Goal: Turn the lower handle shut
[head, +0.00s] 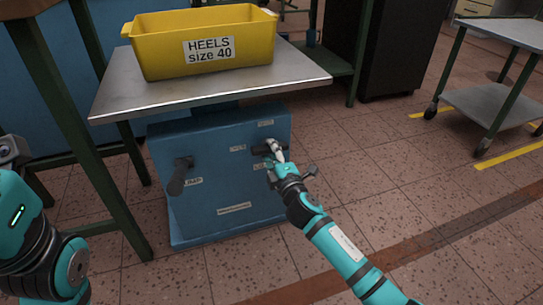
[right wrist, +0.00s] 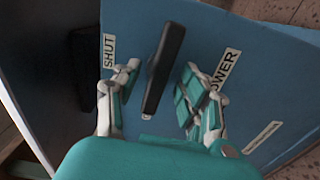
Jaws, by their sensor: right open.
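The lower handle (right wrist: 163,70) is a dark bar on the front of a blue cabinet (head: 225,195). In the head view its dark end (head: 261,149) shows just left of my right gripper (head: 274,150). In the right wrist view, my right gripper (right wrist: 158,95) is open, with one finger on each side of the bar. Small gaps show between the bar and both fingers. A SHUT label (right wrist: 109,51) is at the upper left, and a LOWER label (right wrist: 224,70) is partly covered by the right finger. My left arm shows at the left edge of the head view, its fingers unseen.
A metal tabletop (head: 130,97) above the cabinet carries a yellow bin (head: 160,65). A wheeled cart (head: 490,100) stands far right. The floor right of the cabinet is clear.

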